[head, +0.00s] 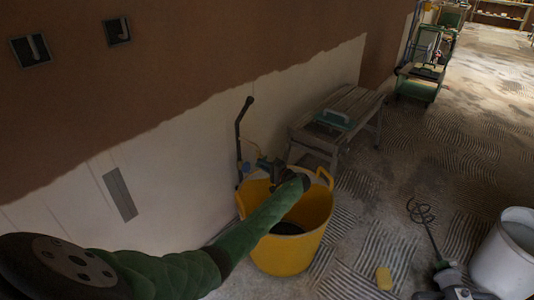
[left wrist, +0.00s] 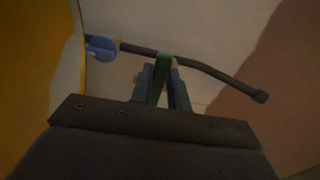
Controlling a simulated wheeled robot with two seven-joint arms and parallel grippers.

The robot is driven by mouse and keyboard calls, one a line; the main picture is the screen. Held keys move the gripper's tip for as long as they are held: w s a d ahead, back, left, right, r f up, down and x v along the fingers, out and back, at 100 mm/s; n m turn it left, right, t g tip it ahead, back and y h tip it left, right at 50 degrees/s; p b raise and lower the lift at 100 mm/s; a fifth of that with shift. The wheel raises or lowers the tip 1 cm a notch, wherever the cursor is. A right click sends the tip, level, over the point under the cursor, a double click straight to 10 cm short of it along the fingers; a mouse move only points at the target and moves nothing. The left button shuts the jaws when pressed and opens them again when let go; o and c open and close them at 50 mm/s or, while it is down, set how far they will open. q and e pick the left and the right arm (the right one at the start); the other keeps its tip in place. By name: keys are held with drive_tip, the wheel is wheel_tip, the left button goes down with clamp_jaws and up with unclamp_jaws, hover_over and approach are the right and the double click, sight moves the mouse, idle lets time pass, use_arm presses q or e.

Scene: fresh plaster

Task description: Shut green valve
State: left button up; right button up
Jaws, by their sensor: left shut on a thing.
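The green valve handle (left wrist: 162,70) shows in the left wrist view as a narrow green piece between my left fingers. My left gripper (left wrist: 163,88) is shut on it. In the head view my left arm reaches over the yellow tub, and the left gripper (head: 272,172) is at the pipework by the wall. The green handle cannot be made out there. A dark pipe (left wrist: 212,70) runs behind the fingers, bent down to the right. A blue valve handle (left wrist: 102,47) is on it, left of my fingers and apart from them.
The yellow tub (head: 305,240) stands under my left forearm. A wooden bench (head: 350,105) with a green-handled float (head: 334,119) is behind it. The ridged floor between is open.

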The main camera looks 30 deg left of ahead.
use_arm(q)
drive_tip(key=o, duration=0.8)
drive_tip(key=shift+f, duration=0.15)
drive_tip(key=d, duration=0.4)
drive_tip(key=d+p, duration=0.1)
drive_tip(key=d, duration=0.3)
drive_tip(key=s+d, duration=0.1)
drive_tip(key=d, duration=0.3)
drive_tip(key=shift+p, duration=0.3)
drive_tip(key=shift+w, duration=0.1)
